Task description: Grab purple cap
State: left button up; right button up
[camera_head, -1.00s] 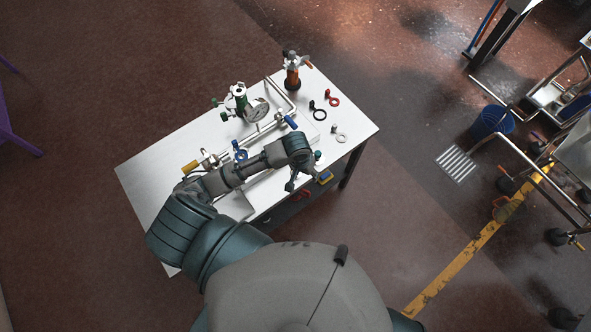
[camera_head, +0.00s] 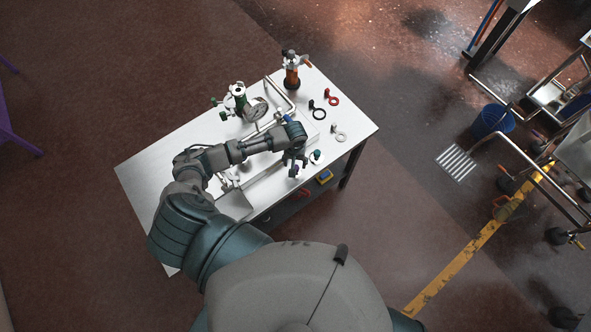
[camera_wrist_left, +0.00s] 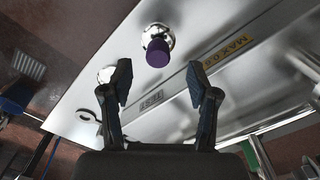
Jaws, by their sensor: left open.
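The purple cap (camera_wrist_left: 157,53) shows in the left wrist view, on a shiny round metal fitting (camera_wrist_left: 158,34) on the white table top. My left gripper (camera_wrist_left: 158,84) is open and empty, with its two dark fingers spread. The cap lies just beyond the fingertips in the picture, between their lines, and appears untouched. In the head view my left gripper (camera_head: 294,166) is over the table's near right edge. My right gripper is not in view.
The white table (camera_head: 150,180) carries a green valve with a gauge (camera_head: 258,110), an orange-bodied device (camera_head: 291,78), a red ring (camera_head: 333,100) and a pale ring (camera_head: 341,137). A blue bin (camera_head: 491,122) stands on the floor to the right.

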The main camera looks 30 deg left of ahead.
pick_arm(q)
notch_tip(320, 180, down, 6)
jog(key=shift+d+r, duration=0.1)
jog(key=shift+r, duration=0.15)
grip_shut()
